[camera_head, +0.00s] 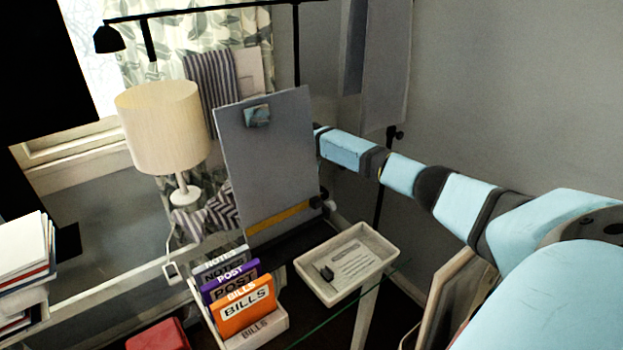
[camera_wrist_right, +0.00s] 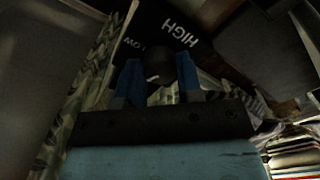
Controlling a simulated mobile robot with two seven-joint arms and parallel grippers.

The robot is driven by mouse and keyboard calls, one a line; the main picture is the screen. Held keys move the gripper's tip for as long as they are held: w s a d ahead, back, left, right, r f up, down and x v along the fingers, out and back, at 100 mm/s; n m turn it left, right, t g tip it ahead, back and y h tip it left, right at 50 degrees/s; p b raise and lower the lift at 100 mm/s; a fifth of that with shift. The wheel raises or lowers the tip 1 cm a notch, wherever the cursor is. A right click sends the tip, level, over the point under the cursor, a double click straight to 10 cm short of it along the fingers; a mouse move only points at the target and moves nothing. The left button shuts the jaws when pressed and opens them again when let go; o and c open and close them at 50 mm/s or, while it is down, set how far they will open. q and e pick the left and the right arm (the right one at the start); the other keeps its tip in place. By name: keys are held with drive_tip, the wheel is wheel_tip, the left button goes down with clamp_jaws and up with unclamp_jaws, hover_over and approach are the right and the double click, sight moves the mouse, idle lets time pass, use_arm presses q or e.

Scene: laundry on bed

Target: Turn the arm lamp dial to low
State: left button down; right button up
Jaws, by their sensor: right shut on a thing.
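The black arm lamp (camera_head: 109,39) hangs from a long dark arm at the top of the head view, with its stand behind the grey board. In the right wrist view its dark dial (camera_wrist_right: 162,62) sits in front of a black panel printed HIGH (camera_wrist_right: 179,33) and LOW (camera_wrist_right: 137,46). My right gripper (camera_wrist_right: 160,78) has its blue fingers shut on the dial, one on each side. A small pale mark shows low between the fingers; I cannot tell for certain which setting it points to. In the head view the board hides my right gripper. My left gripper is out of view.
A grey board (camera_head: 268,150) on a stand blocks the head view of the dial. A cream table lamp (camera_head: 162,127) stands to its left. A letter holder (camera_head: 262,333), a pale tray (camera_head: 346,262) and a book stack (camera_head: 22,262) are nearer. A grey wall is behind.

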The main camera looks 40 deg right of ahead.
drive_tip(key=o, duration=0.9)
wheel_tip(320, 180, up, 14)
drive_tip(key=shift+f+p, duration=0.1)
drive_tip(key=shift+p, duration=0.4)
